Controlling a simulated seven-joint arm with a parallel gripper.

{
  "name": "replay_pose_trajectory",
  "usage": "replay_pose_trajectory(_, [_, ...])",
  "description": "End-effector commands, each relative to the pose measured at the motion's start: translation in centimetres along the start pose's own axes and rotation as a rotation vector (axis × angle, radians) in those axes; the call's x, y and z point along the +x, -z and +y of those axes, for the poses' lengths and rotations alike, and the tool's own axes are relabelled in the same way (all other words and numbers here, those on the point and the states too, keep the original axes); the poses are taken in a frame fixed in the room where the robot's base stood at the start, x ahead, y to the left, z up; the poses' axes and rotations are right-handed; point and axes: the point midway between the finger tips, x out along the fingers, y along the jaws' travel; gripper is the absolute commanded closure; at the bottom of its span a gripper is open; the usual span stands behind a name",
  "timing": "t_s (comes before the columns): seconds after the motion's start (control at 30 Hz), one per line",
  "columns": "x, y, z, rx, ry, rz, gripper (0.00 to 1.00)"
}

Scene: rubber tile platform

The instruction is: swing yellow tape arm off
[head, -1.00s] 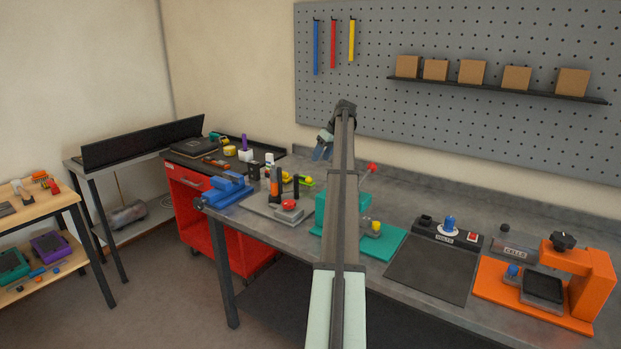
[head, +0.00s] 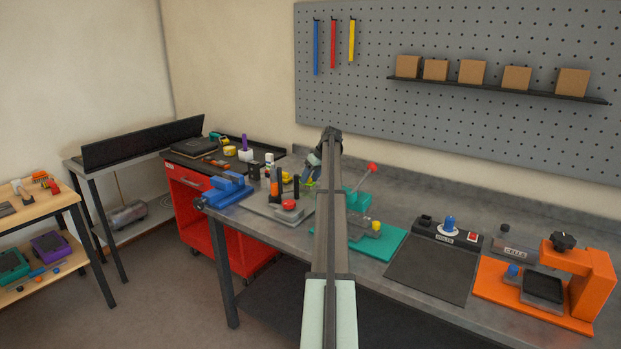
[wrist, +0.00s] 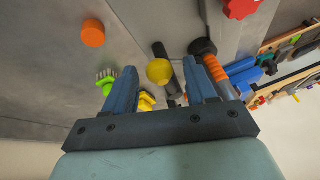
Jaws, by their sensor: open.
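My gripper (wrist: 161,68) is open and empty, fingers pointing at the bench. In the wrist view a round yellow knob (wrist: 159,71) shows between the fingertips, beside a dark bar (wrist: 167,84). It appears apart from both fingers; its depth is hard to tell. Whether this is the yellow tape arm is unclear, as no tape can be made out. A second yellow piece (wrist: 146,102) and a green knob (wrist: 106,80) show by the left finger. In the head view my gripper (head: 313,166) is over the bench behind the grey fixture plate (head: 262,208), partly hidden by my arm.
A black post with orange bands (wrist: 212,66) stands close to the right finger, with a red knob (wrist: 242,8) beyond. An orange disc (wrist: 93,33) lies left. The blue vise (head: 228,190) is left of the fixture; the teal press (head: 358,203) is right.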

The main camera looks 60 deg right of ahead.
Motion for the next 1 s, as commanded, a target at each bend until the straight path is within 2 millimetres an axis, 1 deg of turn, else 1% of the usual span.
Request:
replay_pose_trajectory(0.13, [0.0, 0.01, 0.0, 0.0, 0.0, 0.0, 0.44])
replay_pose_trajectory(0.17, [-0.01, 0.01, 0.0, 0.0, 0.0, 0.0, 0.46])
replay_pose_trajectory(0.73, [-0.03, 0.01, -0.01, 0.0, 0.001, 0.0, 1.0])
replay_pose_trajectory(1.0, [-0.03, 0.01, -0.02, 0.0, 0.001, 0.0, 1.0])
